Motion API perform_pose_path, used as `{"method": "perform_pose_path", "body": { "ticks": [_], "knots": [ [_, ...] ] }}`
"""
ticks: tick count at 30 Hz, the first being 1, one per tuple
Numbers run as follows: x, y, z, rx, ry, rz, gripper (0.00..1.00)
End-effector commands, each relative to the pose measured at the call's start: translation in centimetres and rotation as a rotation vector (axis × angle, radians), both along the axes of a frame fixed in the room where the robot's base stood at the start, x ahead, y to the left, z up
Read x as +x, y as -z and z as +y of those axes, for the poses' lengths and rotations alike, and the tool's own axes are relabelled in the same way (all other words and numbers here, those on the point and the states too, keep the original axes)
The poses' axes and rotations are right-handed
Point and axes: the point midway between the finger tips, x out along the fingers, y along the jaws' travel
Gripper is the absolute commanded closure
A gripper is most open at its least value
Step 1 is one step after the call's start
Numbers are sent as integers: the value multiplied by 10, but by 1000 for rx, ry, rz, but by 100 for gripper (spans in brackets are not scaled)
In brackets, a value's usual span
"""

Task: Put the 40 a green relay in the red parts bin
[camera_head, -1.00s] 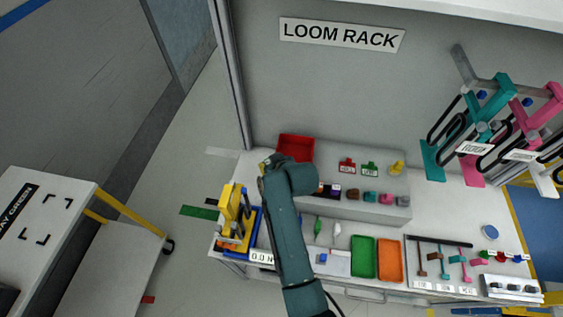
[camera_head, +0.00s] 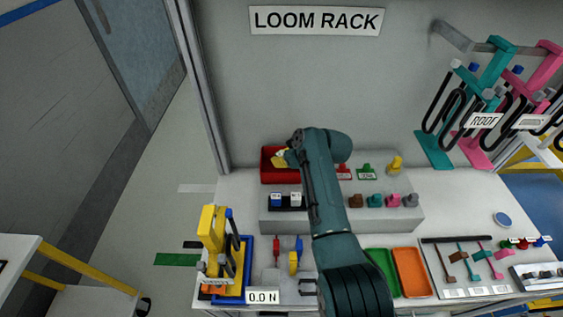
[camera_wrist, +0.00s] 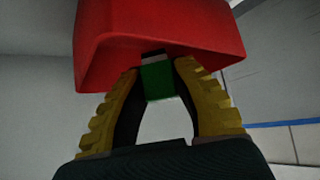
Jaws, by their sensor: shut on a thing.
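The green relay (camera_wrist: 158,82) is between the two yellow fingers of my gripper (camera_wrist: 156,68) in the wrist view, and the gripper is shut on it. The red parts bin (camera_wrist: 160,38) fills the top of that view, close beyond the fingertips. In the head view the red bin (camera_head: 268,172) is at the back left of the raised grey shelf. My gripper (camera_head: 281,158) shows there as a yellow patch at the bin's opening. The relay cannot be made out in the head view, and my arm hides part of the bin's right side.
Red and green labelled holders (camera_head: 366,171) and a yellow part (camera_head: 395,164) stand right of my arm on the shelf. Small relays (camera_head: 285,200) sit in front of the bin. A yellow press (camera_head: 213,235) stands at front left. Green and orange trays (camera_head: 411,272) lie at the front.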

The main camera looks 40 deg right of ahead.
Motion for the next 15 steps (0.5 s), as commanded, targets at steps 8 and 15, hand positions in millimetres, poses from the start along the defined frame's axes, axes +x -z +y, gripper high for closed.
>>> {"method": "perform_pose_path", "body": {
  "ticks": [8, 15],
  "knots": [
    [0, 12, 0, -3, 0, -2, 100],
    [0, 20, 0, -2, 1, -1, 100]
  ]
}}
